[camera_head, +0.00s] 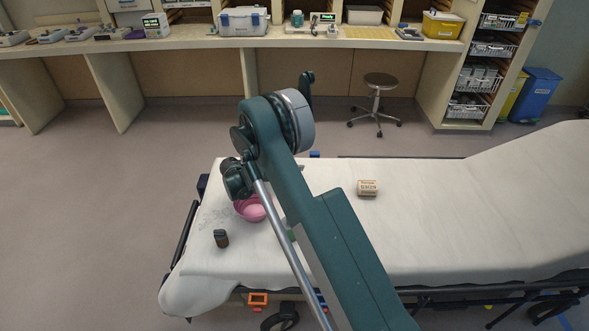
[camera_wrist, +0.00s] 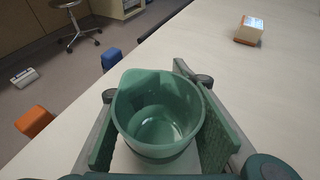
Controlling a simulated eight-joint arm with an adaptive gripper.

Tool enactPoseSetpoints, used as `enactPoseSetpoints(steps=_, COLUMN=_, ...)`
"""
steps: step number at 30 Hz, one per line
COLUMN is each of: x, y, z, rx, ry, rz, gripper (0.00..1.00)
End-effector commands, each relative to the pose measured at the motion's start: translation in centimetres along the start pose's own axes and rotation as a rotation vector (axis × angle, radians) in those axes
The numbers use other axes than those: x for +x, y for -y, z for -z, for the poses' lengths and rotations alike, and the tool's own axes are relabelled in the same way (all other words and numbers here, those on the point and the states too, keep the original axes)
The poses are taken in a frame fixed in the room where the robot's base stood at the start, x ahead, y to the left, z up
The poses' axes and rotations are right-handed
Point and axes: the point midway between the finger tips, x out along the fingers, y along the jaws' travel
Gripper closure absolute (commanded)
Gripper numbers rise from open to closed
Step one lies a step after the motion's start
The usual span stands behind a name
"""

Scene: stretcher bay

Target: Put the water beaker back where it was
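The water beaker is a green see-through cup (camera_wrist: 158,118) with a pouring lip, seen from above in the wrist view. It sits between the two green finger pads of my gripper (camera_wrist: 160,105), which close on it from both sides. Its mouth faces the camera and it looks roughly upright. A paler round patch shows inside; I cannot tell how much water it holds. In the head view my arm hides the gripper and most or all of the beaker. Whether its base touches the sheet is unclear.
On the white stretcher sheet (camera_head: 440,225) lie a pink bowl (camera_head: 250,209), a small dark item (camera_head: 221,238) and a small cream-and-brown box (camera_head: 368,188), also in the wrist view (camera_wrist: 249,31). The sheet right of the box is clear. A stool (camera_head: 379,95) stands behind.

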Motion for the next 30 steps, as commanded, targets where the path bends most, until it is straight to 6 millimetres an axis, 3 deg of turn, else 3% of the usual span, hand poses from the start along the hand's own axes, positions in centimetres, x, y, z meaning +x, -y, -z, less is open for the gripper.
enactPoseSetpoints(steps=1, x=0.0, y=0.0, z=0.0, rx=0.000, ry=0.000, rz=0.000, gripper=0.69)
enactPoseSetpoints(steps=6, x=0.0, y=0.0, z=0.0, rx=0.000, ry=0.000, rz=0.000, gripper=0.51)
enactPoseSetpoints(steps=20, x=-0.2, y=0.0, z=-0.4, rx=0.000, ry=0.000, rz=0.000, gripper=0.51)
enactPoseSetpoints(steps=30, x=-4.1, y=-0.1, z=-0.4, rx=-0.001, ry=0.000, rz=-0.001, gripper=0.51)
